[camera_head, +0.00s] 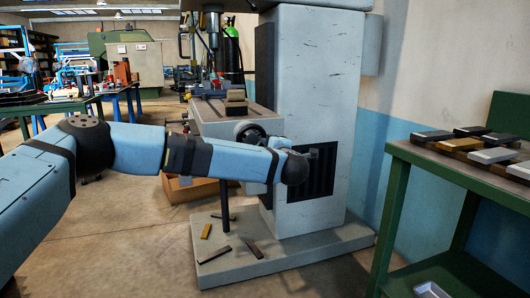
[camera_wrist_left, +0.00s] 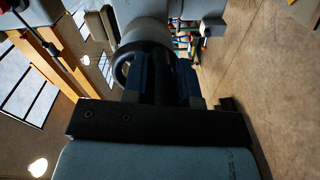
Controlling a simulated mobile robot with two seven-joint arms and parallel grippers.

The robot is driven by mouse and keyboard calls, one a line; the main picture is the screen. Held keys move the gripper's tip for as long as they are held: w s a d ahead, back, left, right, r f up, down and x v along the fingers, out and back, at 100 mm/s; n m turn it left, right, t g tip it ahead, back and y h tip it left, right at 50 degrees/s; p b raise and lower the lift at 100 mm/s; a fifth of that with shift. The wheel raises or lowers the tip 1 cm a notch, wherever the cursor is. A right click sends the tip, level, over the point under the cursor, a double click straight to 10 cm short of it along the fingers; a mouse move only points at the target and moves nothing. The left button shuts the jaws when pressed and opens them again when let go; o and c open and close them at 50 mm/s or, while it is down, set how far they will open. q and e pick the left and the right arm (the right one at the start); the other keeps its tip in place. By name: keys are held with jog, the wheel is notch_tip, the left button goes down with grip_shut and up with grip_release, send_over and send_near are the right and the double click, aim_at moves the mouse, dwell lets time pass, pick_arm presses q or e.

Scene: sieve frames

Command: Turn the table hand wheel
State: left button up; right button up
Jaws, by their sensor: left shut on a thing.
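The table hand wheel (camera_head: 253,125) is a dark round wheel on the front of the grey machine, below its work table (camera_head: 207,110). My left arm reaches across from the left and ends in front of the wheel, hiding part of it. My left gripper is mostly hidden by its own wrist in the head view. In the left wrist view, my left gripper (camera_wrist_left: 163,78) has its fingers shut on a dark part of the hand wheel (camera_wrist_left: 122,68). Exactly which part sits between the fingers is hard to tell. My right gripper is not in view.
The machine's tall column (camera_head: 310,100) stands on a wide base plate (camera_head: 285,258) with several loose bars on it. A green bench (camera_head: 465,172) with several metal blocks stands at the right. Open floor (camera_head: 120,255) lies at the front left.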

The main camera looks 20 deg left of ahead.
aim_at(256, 127)
pick_arm(q)
jog(key=n, duration=0.1)
jog(key=r+n, duration=0.1)
jog(key=n, duration=0.1)
jog(key=r+n, duration=0.1)
jog(key=n, duration=0.1)
jog(key=shift+w, duration=0.2)
jog(key=n, duration=0.1)
jog(key=r+n, duration=0.1)
jog(key=n, duration=0.2)
jog(key=shift+r+n, duration=0.3)
jog(key=shift+n, duration=0.1)
jog(key=n, duration=0.1)
jog(key=r+n, duration=0.1)
jog(key=n, duration=0.1)
jog(key=a+n, duration=0.1)
jog(key=n, duration=0.1)
jog(key=shift+s+r+h, duration=0.2)
jog(key=shift+s+h, duration=0.1)
jog(key=shift+s, duration=0.05)
jog(key=shift+s+a+r+n, duration=0.2)
jog(key=shift+a+n, duration=0.05)
jog(key=shift+n, duration=0.85)
jog(key=shift+s+a+r+n, duration=0.15)
jog(key=shift+a+n, duration=0.1)
jog(key=shift+n, duration=0.85)
jog(key=o, duration=0.9)
jog(key=shift+f, duration=0.1)
